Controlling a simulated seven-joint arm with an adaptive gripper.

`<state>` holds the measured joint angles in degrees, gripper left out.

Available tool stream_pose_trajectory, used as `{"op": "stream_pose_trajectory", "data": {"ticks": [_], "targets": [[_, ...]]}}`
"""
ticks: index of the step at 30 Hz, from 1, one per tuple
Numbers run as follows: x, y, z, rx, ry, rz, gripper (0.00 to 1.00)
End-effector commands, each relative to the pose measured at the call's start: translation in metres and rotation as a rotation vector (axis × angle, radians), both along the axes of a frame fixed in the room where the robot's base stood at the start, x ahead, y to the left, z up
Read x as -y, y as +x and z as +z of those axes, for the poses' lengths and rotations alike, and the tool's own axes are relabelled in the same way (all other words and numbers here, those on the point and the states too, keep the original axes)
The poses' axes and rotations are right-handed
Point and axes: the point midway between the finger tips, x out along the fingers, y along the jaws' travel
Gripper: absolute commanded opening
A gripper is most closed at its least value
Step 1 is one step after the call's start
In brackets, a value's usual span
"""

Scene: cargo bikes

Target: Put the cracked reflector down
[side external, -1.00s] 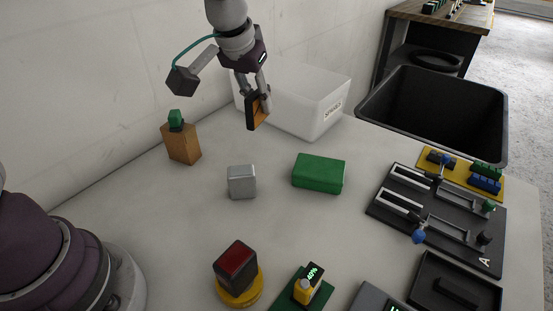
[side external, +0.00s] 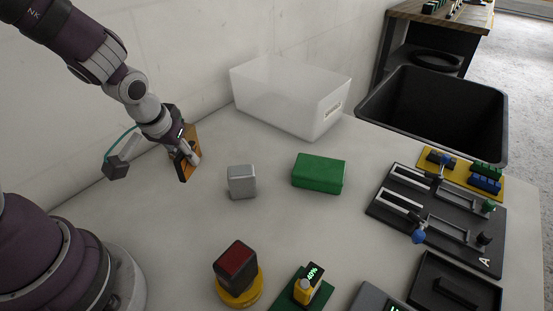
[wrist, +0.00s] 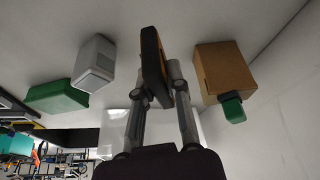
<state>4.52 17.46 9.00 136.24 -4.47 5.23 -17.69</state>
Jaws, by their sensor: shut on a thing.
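My gripper (side external: 187,159) is shut on the reflector, a flat orange piece with a dark frame (side external: 182,171). The reflector is tilted near upright, left of the grey box and over the back left of the table. In the wrist view the reflector (wrist: 152,66) sits between the two fingertips (wrist: 160,88). Whether it touches the table cannot be told. Any crack is not visible. A brown block (wrist: 224,66) with a green piece (wrist: 233,107) stands close beside it, apart, in the wrist view; in the side view my gripper and the reflector mostly hide it.
A grey box (side external: 242,182) and a green box (side external: 319,173) stand mid-table. A translucent bin (side external: 285,98) is at the back and a black bin (side external: 440,110) at the right. A red-topped button (side external: 236,262) stands in front. Free table lies left of the grey box.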

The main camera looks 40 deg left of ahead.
Motion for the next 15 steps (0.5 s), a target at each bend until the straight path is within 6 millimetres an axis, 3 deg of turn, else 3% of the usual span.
{"op": "stream_pose_trajectory", "data": {"ticks": [4, 15], "targets": [[-0.002, 0.012, -0.008, 0.002, 0.001, 0.001, 0.00], [-0.019, 0.109, -0.019, 0.000, 0.001, 0.000, 0.00]]}}
